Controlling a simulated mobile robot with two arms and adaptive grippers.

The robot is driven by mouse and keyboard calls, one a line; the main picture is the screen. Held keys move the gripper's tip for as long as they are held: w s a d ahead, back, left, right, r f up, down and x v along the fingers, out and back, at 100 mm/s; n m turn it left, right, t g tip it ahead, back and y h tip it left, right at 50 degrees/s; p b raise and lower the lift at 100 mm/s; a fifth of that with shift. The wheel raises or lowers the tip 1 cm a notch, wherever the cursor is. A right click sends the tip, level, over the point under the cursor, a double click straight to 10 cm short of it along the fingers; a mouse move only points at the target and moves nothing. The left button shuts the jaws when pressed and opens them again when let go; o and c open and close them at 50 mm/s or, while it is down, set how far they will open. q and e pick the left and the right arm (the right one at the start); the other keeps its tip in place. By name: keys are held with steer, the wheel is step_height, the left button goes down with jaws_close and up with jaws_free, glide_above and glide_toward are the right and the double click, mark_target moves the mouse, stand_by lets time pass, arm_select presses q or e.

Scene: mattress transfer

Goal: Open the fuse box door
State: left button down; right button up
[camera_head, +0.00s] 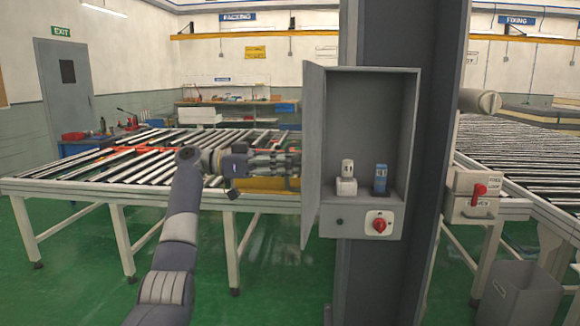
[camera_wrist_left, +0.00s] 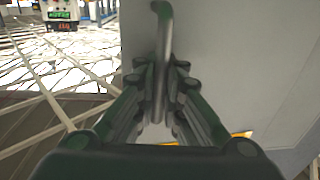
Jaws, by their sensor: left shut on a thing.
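The grey fuse box (camera_head: 372,125) is mounted on a dark column. Its door (camera_head: 314,150) is hinged on the box's left side and stands open, swung toward me, so I see its edge and inner face. My left gripper (camera_head: 290,163) is on the outer side of the door, its tips close to the panel. In the left wrist view, the left gripper (camera_wrist_left: 165,115) is shut on the grey bar handle (camera_wrist_left: 162,45) of the door (camera_wrist_left: 240,60). The handle is hidden in the head view. My right gripper is not seen.
A white fuse (camera_head: 347,172) and a blue fuse (camera_head: 380,177) stand inside the box, above a red rotary switch (camera_head: 379,225). A roller conveyor table (camera_head: 100,188) lies behind my left arm. A grey bin (camera_head: 518,295) stands at the lower right.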

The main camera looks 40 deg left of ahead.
arm_select(q)
steer(key=shift+f, duration=0.15)
steer(key=c, duration=2)
jaws_free()
steer(key=shift+o, duration=0.2)
steer(key=shift+s, duration=0.25)
steer(key=v, duration=1.2)
steer(key=shift+a, duration=0.1)
